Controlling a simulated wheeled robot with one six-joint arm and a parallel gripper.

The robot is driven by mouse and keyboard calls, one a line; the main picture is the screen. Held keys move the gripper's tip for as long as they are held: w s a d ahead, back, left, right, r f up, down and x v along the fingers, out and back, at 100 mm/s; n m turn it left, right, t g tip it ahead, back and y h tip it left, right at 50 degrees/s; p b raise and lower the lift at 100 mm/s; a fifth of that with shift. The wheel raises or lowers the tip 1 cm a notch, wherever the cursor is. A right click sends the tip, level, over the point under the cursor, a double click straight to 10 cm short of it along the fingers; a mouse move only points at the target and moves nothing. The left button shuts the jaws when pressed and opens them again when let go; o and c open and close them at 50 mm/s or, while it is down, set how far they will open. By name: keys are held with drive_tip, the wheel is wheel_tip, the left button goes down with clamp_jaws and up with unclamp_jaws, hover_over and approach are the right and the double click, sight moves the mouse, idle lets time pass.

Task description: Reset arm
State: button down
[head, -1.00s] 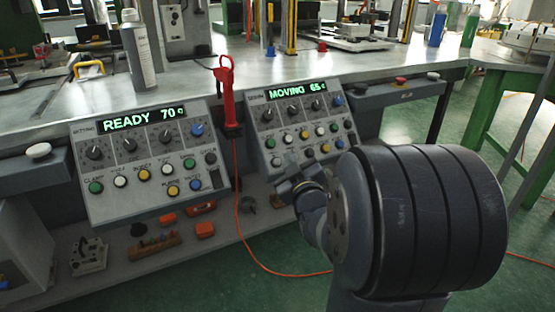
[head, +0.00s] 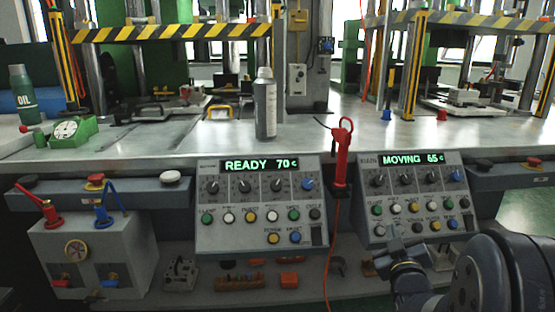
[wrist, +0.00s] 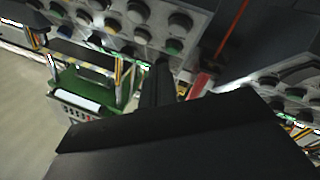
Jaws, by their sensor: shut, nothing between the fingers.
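My arm (head: 480,275) shows at the lower right of the head view. Its narrower end reaches up and left, in front of the lower edge of the right control panel (head: 366,172). In the wrist view my gripper (wrist: 161,72) shows as dark fingers, shut and empty, pointing up the picture towards rows of panel knobs and buttons. I cannot tell whether it touches the panel. The right panel's display reads MOVING 65. The left control panel (head: 205,229) reads READY 70 and stands clear of my arm.
A red handheld tool (head: 341,160) with an orange cord hangs between the panels. A grey bottle (head: 265,108) stands on the metal worktop (head: 215,140). A valve box (head: 95,255) with red and blue handles is at the left. Orange and brown items lie on the lower shelf.

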drive_tip(key=shift+r+p, duration=0.25)
drive_tip(key=shift+p, duration=0.55)
drive_tip(key=s+r+p, duration=0.1)
drive_tip(key=s, duration=0.1)
drive_tip(key=s+r, duration=0.2)
drive_tip(key=shift+s+d+r+p, duration=0.1)
drive_tip(key=shift+s+r+p, duration=0.1)
drive_tip(key=shift+s+p, duration=0.15)
drive_tip(key=shift+w, duration=0.1)
drive_tip(key=w+f+b, duration=0.4)
drive_tip(key=b, duration=0.1)
drive_tip(key=shift+w+f, duration=0.15)
drive_tip(key=shift+w, duration=0.1)
drive_tip(key=p, duration=0.2)
drive_tip(key=shift+r+p, duration=0.4)
